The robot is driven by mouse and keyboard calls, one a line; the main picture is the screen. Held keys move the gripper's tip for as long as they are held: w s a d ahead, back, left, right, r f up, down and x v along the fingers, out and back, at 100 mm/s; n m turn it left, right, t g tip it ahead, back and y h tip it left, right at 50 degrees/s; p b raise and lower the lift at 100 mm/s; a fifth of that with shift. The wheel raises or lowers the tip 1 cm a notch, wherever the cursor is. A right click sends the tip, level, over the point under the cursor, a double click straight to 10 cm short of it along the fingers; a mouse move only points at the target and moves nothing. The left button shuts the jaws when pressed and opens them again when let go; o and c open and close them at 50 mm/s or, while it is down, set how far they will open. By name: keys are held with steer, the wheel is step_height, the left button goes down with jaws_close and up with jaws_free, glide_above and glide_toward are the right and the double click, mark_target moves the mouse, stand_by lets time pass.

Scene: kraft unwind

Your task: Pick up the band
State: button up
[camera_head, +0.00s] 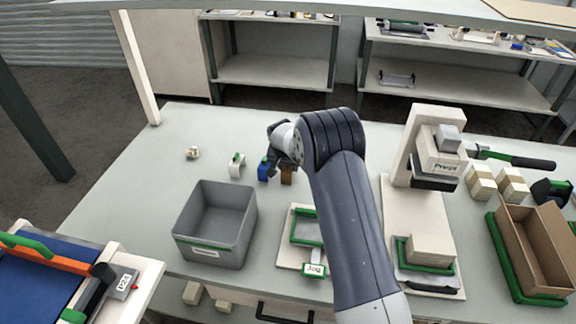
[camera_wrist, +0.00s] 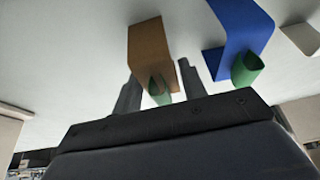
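Three band-like pieces stand in a row on the table: a white one with a green tab (camera_head: 237,166), a blue one (camera_head: 263,170) and a brown one (camera_head: 287,176). Which of them is the band, I cannot tell for sure. In the wrist view the brown piece (camera_wrist: 152,45) with its green tab lies ahead, between my fingers. My gripper (camera_wrist: 160,88) is open, one finger on each side of that green tab. The blue piece (camera_wrist: 238,30) is just right of the right finger. In the head view my gripper (camera_head: 275,160) is over the row and partly hides it.
A grey bin (camera_head: 215,255) stands in front of the row. A board with a green frame (camera_head: 307,228) lies right of it. A white press (camera_head: 430,165) and a cardboard box in a green tray (camera_head: 530,245) stand further right. The table behind the row is clear.

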steer(key=c, duration=0.6)
steer(key=shift+o, duration=0.2)
